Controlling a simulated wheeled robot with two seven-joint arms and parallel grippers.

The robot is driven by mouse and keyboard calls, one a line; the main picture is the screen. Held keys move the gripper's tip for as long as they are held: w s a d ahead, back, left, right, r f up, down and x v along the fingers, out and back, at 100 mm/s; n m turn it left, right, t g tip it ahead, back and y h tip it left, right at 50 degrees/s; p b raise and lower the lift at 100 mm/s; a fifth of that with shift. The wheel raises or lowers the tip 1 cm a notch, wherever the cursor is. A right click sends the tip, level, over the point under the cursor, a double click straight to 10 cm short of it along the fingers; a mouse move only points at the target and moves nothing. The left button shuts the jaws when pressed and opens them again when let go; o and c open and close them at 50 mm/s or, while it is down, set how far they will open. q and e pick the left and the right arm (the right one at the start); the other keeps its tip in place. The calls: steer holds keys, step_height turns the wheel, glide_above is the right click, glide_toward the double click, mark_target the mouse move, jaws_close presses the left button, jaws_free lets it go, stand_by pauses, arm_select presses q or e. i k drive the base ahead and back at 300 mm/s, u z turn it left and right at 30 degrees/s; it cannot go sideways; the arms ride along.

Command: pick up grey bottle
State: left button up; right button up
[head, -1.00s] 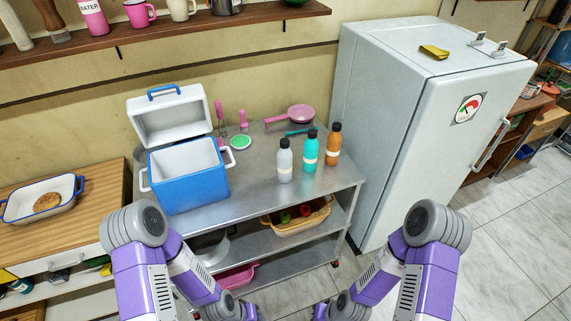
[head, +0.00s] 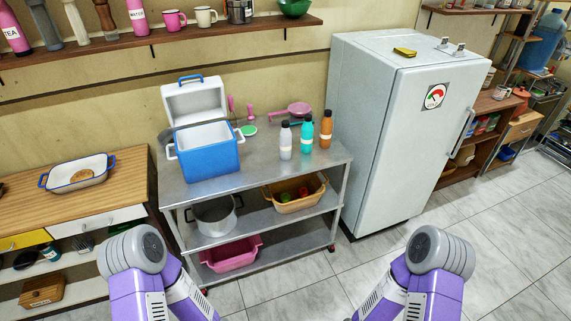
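The grey bottle (head: 285,142) stands upright on the steel table, with a black cap and a white label. It is the leftmost of three bottles in a row, beside a teal bottle (head: 307,134) and an orange bottle (head: 326,130). My two arms show at the bottom of the head view, well short of the table. Both grippers lie below the picture's lower edge.
An open blue cooler (head: 208,152) stands left of the bottles on the steel table (head: 262,165). A pink pan (head: 297,109) lies behind them. A white fridge (head: 385,140) stands close on the right. The tiled floor (head: 300,285) before the table is clear.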

mark_target(286, 134)
steer(key=z, duration=1.1)
steer(key=i, duration=1.2)
steer(key=u, duration=0.95)
steer(key=i, duration=0.7)
steer(key=u, duration=0.85)
